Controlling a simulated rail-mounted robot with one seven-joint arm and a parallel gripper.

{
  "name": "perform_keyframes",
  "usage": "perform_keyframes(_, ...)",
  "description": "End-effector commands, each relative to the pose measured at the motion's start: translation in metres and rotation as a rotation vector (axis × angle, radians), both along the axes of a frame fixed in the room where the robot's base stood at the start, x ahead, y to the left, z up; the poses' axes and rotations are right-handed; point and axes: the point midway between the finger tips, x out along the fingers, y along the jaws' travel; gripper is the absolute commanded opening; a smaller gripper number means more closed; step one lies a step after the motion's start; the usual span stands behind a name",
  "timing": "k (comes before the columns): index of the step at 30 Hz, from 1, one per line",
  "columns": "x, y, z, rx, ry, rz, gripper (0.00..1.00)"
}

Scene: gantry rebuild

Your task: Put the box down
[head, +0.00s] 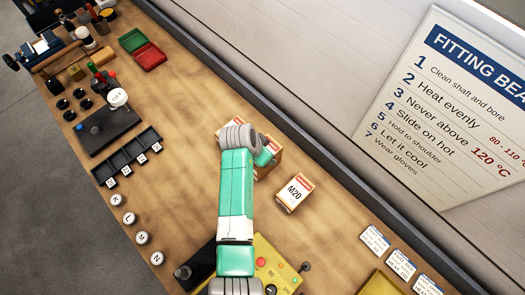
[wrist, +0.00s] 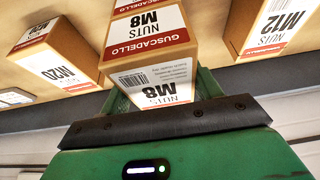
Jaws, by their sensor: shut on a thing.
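My gripper (wrist: 155,105) is shut on a brown cardboard box with white-and-red M8 nuts labels (wrist: 155,82). Two M8-labelled faces show in the wrist view; I cannot tell whether both belong to the held box. In the head view the M8 box (head: 268,168) is partly hidden behind my gripper and wrist, near the back of the wooden workbench (head: 190,165). I cannot tell whether its underside touches the bench.
An M20 box (head: 295,193) stands close to the right, also in the wrist view (wrist: 58,62). An M12 box (wrist: 268,28) is on the other side. A black sectioned tray (head: 127,160) and red-green case (head: 143,50) lie left. Bare bench lies between them.

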Motion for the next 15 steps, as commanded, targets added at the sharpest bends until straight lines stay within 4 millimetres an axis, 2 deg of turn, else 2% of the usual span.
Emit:
perform_keyframes(1, 0.0, 0.0, -0.001, 0.0, 0.0, 0.0, 0.69)
perform_keyframes(3, 0.0, 0.0, -0.001, 0.0, 0.0, 0.0, 0.83)
perform_keyframes(4, 0.0, 0.0, -0.001, 0.0, 0.0, 0.0, 0.85)
perform_keyframes(11, 0.0, 0.0, 0.0, 0.0, 0.0, 0.0, 0.85)
perform_keyframes(15, -0.002, 0.003, 0.014, -0.001, -0.002, 0.0, 0.85)
